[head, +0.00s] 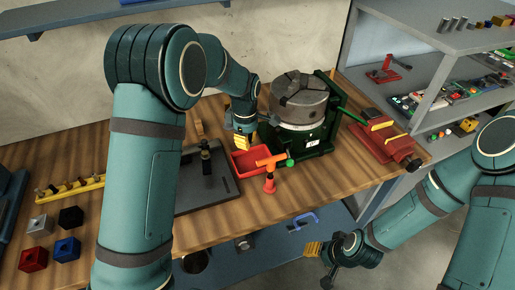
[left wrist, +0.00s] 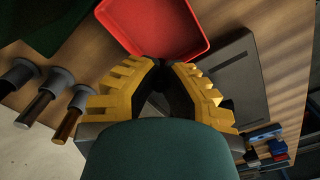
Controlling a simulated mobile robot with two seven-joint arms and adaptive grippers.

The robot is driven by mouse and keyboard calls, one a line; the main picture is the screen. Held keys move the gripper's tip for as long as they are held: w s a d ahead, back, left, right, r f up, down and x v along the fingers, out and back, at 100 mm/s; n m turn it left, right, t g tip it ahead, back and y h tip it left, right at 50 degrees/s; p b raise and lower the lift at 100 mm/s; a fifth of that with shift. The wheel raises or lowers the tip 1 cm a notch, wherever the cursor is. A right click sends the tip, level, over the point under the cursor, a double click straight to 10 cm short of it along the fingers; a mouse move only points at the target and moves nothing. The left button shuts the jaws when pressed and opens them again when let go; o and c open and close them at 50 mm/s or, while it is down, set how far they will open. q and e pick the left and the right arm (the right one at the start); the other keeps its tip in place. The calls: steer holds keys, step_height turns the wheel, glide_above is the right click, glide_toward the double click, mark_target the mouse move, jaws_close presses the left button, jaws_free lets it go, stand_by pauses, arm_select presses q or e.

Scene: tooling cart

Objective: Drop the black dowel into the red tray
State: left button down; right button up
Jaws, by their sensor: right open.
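The red tray (head: 238,166) lies on the bench, right of a grey plate. In the left wrist view the tray (left wrist: 160,50) is just beyond the fingertips. My left gripper (head: 240,142) is above the tray's back side, pointing down. In the left wrist view its yellow fingers (left wrist: 165,68) come close together, with dark shapes between them. I cannot tell whether these are finger pads or the black dowel, and I cannot clearly make out the dowel elsewhere. My right gripper (head: 318,264) is open and empty in front of the bench, below its top.
An orange-handled tool (head: 270,178) stands at the tray's right front. A green-based chuck (head: 300,100) is behind it, and a red vise (head: 385,140) is farther right. Several coloured blocks (head: 70,218) lie at left. Upright rods in grey holders (left wrist: 50,90) stand beside the left gripper.

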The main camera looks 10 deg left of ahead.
mark_target(248, 161)
arm_select(q)
steer(key=shift+w+f+b, duration=0.35)
steer(key=shift+f+b, duration=0.4)
steer(key=shift+f, duration=0.15)
step_height(248, 161, down, 4)
steer(key=b, duration=0.3)
steer(key=shift+w+f, duration=0.15)
steer(key=shift+f, duration=0.05)
arm_select(e)
steer(key=f, duration=0.5)
steer(key=shift+s+a, duration=0.15)
steer(key=shift+s, duration=0.15)
arm_select(q)
steer(key=c, duration=1.1)
jaws_free()
steer(key=shift+o, duration=0.2)
steer(key=shift+r, duration=0.15)
